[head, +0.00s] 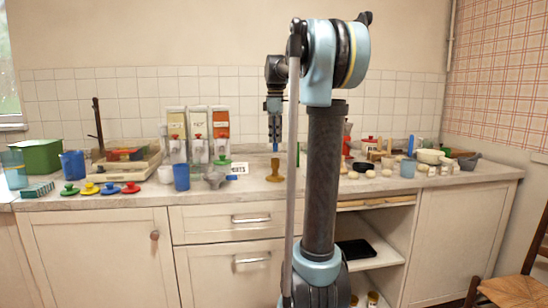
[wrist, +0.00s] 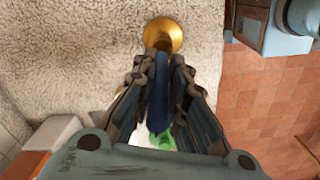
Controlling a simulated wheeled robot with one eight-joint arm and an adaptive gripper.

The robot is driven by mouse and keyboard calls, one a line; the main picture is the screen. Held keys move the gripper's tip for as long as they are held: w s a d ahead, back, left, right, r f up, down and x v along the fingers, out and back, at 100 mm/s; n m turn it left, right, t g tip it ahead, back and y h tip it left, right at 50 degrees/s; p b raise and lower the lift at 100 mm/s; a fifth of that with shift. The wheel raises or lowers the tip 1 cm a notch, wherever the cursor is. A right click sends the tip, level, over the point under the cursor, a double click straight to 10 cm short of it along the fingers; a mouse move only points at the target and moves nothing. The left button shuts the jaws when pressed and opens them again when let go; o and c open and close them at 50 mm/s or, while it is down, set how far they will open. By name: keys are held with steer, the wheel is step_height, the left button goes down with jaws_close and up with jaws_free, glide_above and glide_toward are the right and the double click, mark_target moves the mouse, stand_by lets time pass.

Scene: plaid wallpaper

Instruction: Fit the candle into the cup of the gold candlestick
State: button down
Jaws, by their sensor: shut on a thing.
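The gold candlestick (head: 275,178) stands upright on the countertop near its front edge, directly below my gripper (head: 274,138) in the head view. In the wrist view the gold candlestick (wrist: 170,27) is just beyond the fingertips. My gripper (wrist: 160,62) is shut on the candle (wrist: 158,92), a dark blue stick between the two fingers. The candle points down, its lower end at or just above the candlestick's top. The fingers partly hide the cup, so I cannot tell whether the candle touches it or is inside.
Blue cups (head: 181,177), dispensers (head: 198,135) and colored lids (head: 110,188) stand to the left. Pale round pieces (head: 370,174) and bowls (head: 430,156) lie to the right. The counter immediately around the candlestick is clear.

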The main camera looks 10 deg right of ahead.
mark_target(275, 150)
steer(key=shift+f, duration=3.1)
steer(key=c, duration=1.6)
jaws_free()
steer(key=shift+f, duration=0.1)
steer(key=r, duration=1.2)
steer(key=shift+s+a+r, duration=0.1)
steer(key=shift+s, duration=0.1)
steer(key=s+f+m+t, duration=0.2)
steer(key=s+f+m, duration=1.1)
steer(key=s+f, duration=2.1)
step_height(275, 150, down, 4)
steer(key=shift+s+m, duration=0.2)
steer(key=shift+m, duration=0.1)
